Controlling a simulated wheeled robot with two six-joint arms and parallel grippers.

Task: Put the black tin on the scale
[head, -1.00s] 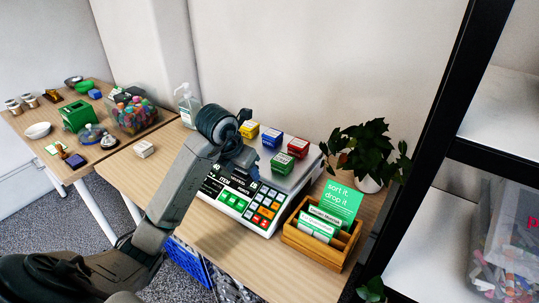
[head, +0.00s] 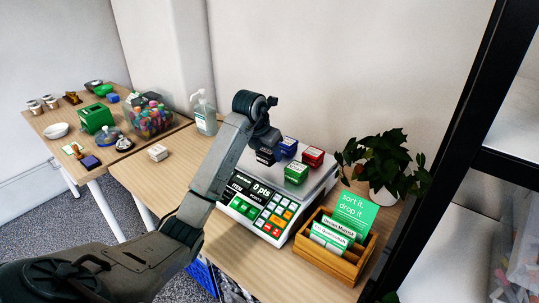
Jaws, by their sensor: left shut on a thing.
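The black tin (head: 265,158) is a small dark box with a pale label, partly covered by my left gripper (head: 266,147). The gripper is shut on it from above, over the scale's plate. I cannot tell whether the tin touches the plate. The scale (head: 235,187) is white with a silver plate, a dark display panel and coloured keys. A blue tin (head: 289,147), a red tin (head: 313,156) and a green tin (head: 296,173) stand on the plate, right of the black tin. My right gripper is out of view.
A wooden card holder (head: 345,265) and a potted plant (head: 385,165) stand right of the scale. A pump bottle (head: 205,115) stands behind my left arm. A white tin (head: 157,152) sits on the table at left. A clear tub (head: 150,120) is on the farther table.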

